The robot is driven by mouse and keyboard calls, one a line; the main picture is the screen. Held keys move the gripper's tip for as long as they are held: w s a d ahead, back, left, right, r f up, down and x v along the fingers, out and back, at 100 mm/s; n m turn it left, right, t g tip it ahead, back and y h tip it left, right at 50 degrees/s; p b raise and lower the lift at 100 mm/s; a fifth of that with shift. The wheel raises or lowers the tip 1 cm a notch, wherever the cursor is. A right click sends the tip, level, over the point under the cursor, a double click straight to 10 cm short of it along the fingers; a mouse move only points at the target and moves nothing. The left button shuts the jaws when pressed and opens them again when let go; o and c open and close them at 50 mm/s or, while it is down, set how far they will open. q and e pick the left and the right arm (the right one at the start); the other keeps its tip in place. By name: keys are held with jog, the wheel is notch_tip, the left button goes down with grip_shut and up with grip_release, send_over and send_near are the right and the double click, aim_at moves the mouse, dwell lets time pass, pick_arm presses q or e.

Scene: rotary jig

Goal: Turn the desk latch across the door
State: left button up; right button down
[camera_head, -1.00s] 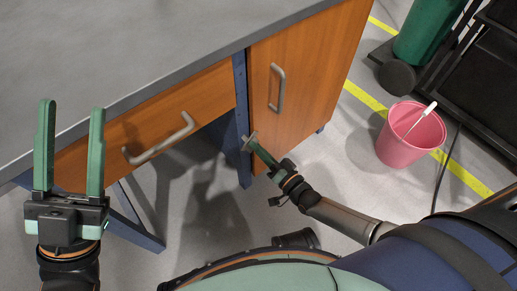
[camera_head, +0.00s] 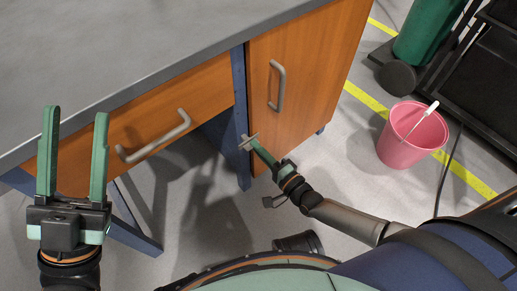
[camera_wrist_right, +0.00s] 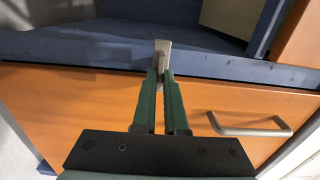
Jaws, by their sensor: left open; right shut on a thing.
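The desk latch (camera_head: 248,142) is a small grey metal bar at the blue post, beside the left edge of the orange door (camera_head: 300,85). The door looks shut and has a grey handle (camera_head: 277,86). My right gripper (camera_head: 255,146) is shut on the latch. In the right wrist view the latch (camera_wrist_right: 162,50) sticks out beyond the fingertips, over the blue post (camera_wrist_right: 100,50), near the door's edge. The fingers hide its inner part, so I cannot tell how far it reaches over the door.
The drawer (camera_head: 140,120) with a grey handle (camera_head: 155,136) lies left of the post, under the grey desktop (camera_head: 130,45). A pink bucket (camera_head: 405,145) stands on the floor at right, near a green cylinder (camera_head: 425,30). Floor between desk and bucket is clear.

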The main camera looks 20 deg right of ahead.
jog(key=shift+w, duration=0.1)
dwell(0.4)
jog(key=c, duration=1)
grip_release()
jog(key=shift+o, duration=0.2)
